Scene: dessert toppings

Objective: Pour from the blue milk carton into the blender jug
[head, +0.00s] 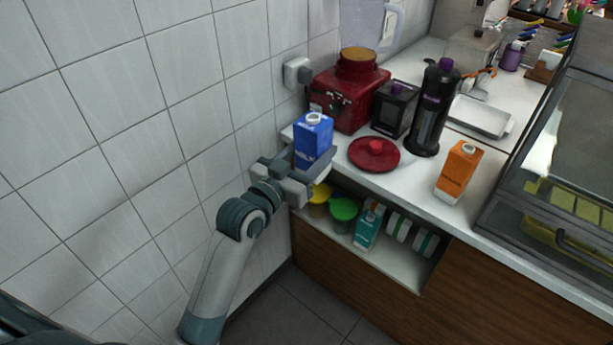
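The blue milk carton (314,138) stands upright at the counter's left front corner, with a pale cap on top. My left gripper (309,172) is around its lower part, with fingers on both sides, and looks shut on it. I cannot tell whether the carton's base touches the counter. The clear blender jug (366,22) is behind it on a red blender base (345,100), and its top is cut off by the picture edge. A round red lid (374,154) lies on the counter, right of the carton. My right gripper is not in view.
A shelf below holds tubs and a teal carton (368,226). A tiled wall is close on the left, a glass case (560,150) on the right.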

